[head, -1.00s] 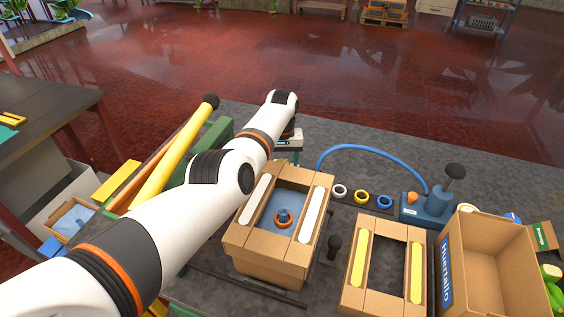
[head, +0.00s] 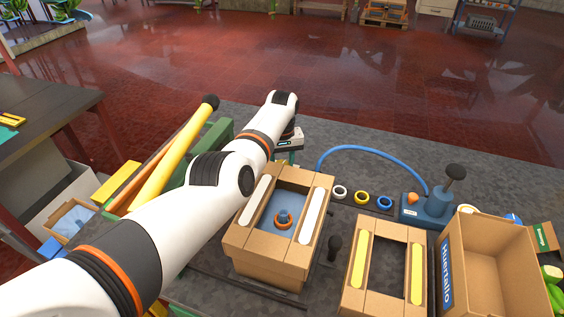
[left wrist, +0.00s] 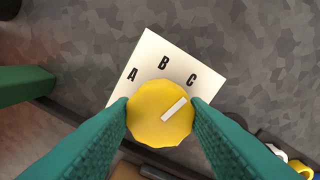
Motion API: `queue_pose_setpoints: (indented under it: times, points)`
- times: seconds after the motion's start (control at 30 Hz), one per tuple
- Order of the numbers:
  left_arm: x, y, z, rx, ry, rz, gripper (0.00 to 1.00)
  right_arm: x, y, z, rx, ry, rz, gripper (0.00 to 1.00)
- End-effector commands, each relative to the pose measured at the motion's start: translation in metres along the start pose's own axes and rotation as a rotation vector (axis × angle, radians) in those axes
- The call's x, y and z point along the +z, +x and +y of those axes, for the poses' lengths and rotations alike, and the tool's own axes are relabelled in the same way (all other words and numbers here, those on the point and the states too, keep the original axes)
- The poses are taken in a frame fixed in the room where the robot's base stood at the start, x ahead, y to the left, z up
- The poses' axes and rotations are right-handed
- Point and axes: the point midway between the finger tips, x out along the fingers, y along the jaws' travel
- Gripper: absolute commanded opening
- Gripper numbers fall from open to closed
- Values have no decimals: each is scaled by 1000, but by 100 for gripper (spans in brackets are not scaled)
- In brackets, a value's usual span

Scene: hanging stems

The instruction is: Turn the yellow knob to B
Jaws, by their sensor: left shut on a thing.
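The yellow knob (left wrist: 150,108) is in the middle of the left wrist view, on a pale card (left wrist: 151,60) with the black letters A, B and C. The knob's pale pointer mark slants up and right, toward the C. My left gripper (left wrist: 160,112) is shut on the knob, with one green finger on each side. In the head view, my left arm (head: 225,170) reaches across to the far side of the bench, and the knob is hidden. My right gripper is not in view.
A cardboard box with a blue inside (head: 230,240) stands just in front of the left wrist. A blue hose (head: 355,149) curves to a blue pump (head: 425,208) on the right. Several rings lie between. A yellow bar (head: 170,160) is left of the arm.

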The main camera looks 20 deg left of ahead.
Motion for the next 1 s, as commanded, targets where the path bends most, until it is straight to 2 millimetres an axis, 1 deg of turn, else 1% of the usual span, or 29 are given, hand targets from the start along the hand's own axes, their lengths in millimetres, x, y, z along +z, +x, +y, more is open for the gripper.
queue_pose_setpoints:
  times: [0.4,0.6,0.8,1.0]
  points:
    - [1,-1,0,0,-367,-2,18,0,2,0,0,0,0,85]
    - [1,-1,0,-1,-514,-2,18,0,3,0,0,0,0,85]
    - [1,-1,0,-2,-618,-2,18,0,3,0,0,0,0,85]
    - [1,-1,0,-2,-674,-2,18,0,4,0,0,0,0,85]
